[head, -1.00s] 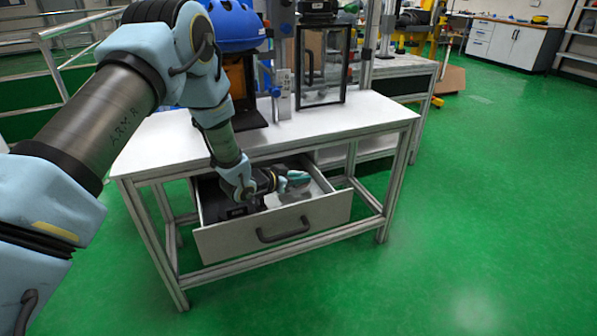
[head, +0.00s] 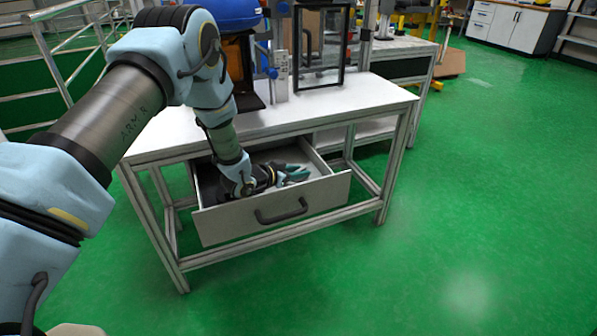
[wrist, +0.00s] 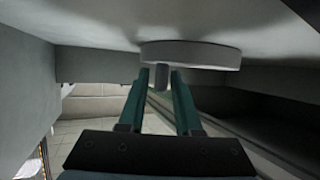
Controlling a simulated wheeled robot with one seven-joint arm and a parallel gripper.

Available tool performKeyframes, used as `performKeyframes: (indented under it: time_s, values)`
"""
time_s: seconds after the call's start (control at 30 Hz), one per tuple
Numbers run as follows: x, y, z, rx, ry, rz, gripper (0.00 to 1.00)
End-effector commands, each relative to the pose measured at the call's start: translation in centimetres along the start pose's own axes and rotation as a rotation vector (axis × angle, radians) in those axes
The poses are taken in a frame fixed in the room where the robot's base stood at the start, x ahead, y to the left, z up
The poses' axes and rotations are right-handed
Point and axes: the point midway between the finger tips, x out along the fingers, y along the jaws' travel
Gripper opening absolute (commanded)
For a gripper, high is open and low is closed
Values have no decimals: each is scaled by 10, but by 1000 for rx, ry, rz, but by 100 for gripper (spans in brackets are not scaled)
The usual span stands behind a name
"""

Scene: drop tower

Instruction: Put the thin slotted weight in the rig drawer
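The rig drawer (head: 225,221) is pulled out under the white table, its front panel and handle facing me. My gripper (head: 300,174) is inside the drawer opening, low and pointing right, with its teal fingers spread. In the wrist view my gripper (wrist: 160,75) shows a gap between its fingertips. A grey round disc, seemingly the thin slotted weight (wrist: 195,54), lies flat against the pale surface just beyond the tips. A short stub on the disc sits between the fingertips, with small gaps on both sides. I cannot make out the disc in the head view.
The white tabletop (head: 350,105) lies above the drawer and overhangs its back. The table's metal legs flank the drawer. The green floor to the right is clear.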

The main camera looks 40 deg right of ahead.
Motion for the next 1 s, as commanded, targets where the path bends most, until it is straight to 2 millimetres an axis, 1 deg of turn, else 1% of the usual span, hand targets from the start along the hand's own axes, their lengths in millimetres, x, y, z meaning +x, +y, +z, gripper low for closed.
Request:
performKeyframes:
  time_s: [0.03,0.1,0.4,0.47,0.7,0.8,0.9,1.0]
  values:
    - [0,0,0,0,0,0,40]
    - [0,0,0,0,0,0,45]
    - [-3,0,-3,0,0,-1,45]
    - [-10,-1,-2,-1,-1,-1,45]
    - [-50,-1,-2,-2,-1,-2,45]
    - [-63,-1,-2,-1,-1,-1,45]
    - [-72,0,-2,-1,-1,-1,45]
    - [-76,0,-2,0,1,0,45]
